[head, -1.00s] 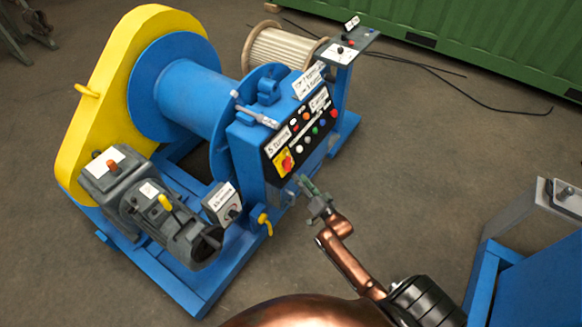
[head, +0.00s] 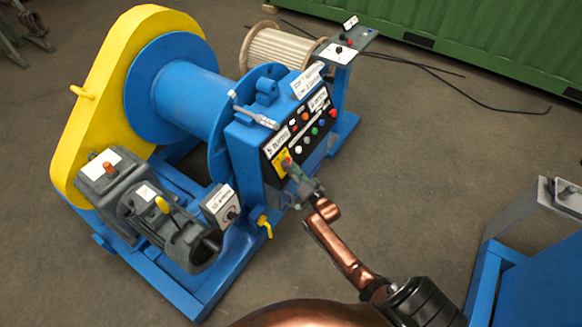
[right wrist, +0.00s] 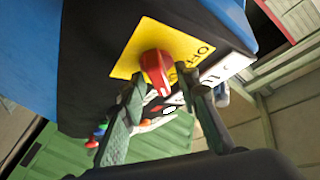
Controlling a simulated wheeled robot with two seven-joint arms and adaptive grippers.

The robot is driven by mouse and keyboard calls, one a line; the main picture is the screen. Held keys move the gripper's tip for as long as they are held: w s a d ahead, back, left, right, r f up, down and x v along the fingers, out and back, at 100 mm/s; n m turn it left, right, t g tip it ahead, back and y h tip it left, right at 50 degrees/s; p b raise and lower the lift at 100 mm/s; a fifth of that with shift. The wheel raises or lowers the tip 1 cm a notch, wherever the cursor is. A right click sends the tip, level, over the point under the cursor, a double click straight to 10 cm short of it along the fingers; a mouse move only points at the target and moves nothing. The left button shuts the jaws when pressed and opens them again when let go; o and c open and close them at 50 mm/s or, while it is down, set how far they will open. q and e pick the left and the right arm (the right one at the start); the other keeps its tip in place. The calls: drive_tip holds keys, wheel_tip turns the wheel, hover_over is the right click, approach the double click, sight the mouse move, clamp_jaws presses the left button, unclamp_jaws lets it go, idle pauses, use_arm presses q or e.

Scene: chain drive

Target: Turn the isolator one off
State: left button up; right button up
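The isolator is a red rotary handle (right wrist: 155,70) on a yellow square plate (right wrist: 142,40), at the lower left corner of the black control panel (head: 312,133) on the blue winch. In the head view the yellow plate (head: 279,167) is partly covered by my right gripper (head: 290,164). In the right wrist view my right gripper (right wrist: 163,82) is open, its two grey fingers on either side of the red handle. The left finger looks very close to the handle; I cannot tell whether it touches. The handle's pointing direction is unclear. My left gripper is out of view.
Coloured buttons (head: 314,130) sit right of the isolator on the same panel. A small grey box with a knob (head: 220,205) and a yellow-handled valve (head: 265,226) are to the lower left. A blue stand (head: 545,270) is at the right. Open floor lies between.

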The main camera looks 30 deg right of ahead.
clamp_jaws()
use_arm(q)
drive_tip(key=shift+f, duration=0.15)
use_arm(e)
drive_tip(key=shift+f, duration=0.1)
